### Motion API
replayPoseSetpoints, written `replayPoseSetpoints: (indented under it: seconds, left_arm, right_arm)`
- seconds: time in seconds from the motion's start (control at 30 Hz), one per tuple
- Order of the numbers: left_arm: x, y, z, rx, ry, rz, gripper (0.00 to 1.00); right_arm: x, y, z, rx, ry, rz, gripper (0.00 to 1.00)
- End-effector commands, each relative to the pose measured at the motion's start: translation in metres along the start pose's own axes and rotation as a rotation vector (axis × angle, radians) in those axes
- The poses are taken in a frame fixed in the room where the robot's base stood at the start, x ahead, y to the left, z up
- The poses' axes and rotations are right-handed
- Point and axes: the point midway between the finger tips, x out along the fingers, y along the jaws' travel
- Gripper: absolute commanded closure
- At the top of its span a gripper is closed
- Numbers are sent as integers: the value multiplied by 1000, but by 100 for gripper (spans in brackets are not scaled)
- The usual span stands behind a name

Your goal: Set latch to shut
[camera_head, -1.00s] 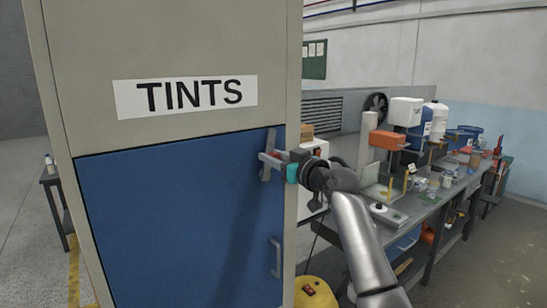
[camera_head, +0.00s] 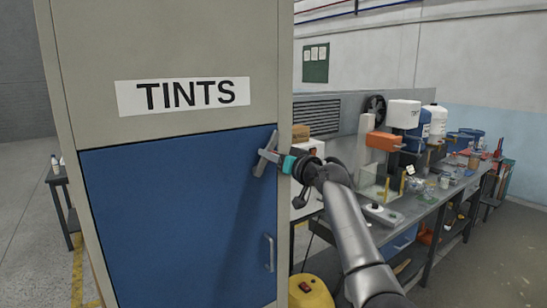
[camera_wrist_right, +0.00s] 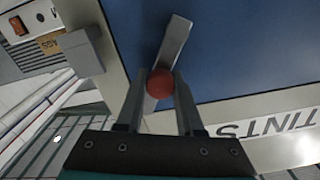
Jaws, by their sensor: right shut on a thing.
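The latch (camera_head: 267,148) is a grey bar near the upper right corner of the blue door (camera_head: 180,215) of the cabinet labelled TINTS. It leans, with its top to the right and its lower end to the left. My right gripper (camera_head: 266,154) reaches it from the right and is shut on it. In the right wrist view, the two fingers (camera_wrist_right: 160,90) close around a red knob (camera_wrist_right: 159,84) on the grey latch bar (camera_wrist_right: 172,45). The gripper hides part of the latch in the head view. My left gripper is not in view.
A fixed grey pull handle (camera_head: 269,253) sits lower on the door. The TINTS sign (camera_head: 183,96) is above it. A crowded workbench (camera_head: 425,200) stands right of the cabinet, and a yellow machine (camera_head: 311,291) is on the floor. A small dark table (camera_head: 65,190) stands at left.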

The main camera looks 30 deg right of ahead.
Motion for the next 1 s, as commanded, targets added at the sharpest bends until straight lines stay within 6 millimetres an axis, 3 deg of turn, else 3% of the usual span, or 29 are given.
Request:
replayPoseSetpoints:
  seconds: [0.6,1.0]
  left_arm:
    - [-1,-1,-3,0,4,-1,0]
    - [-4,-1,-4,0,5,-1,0]
  right_arm:
    - [0,28,16,590,1,0,100]
    - [0,37,30,890,1,1,100]
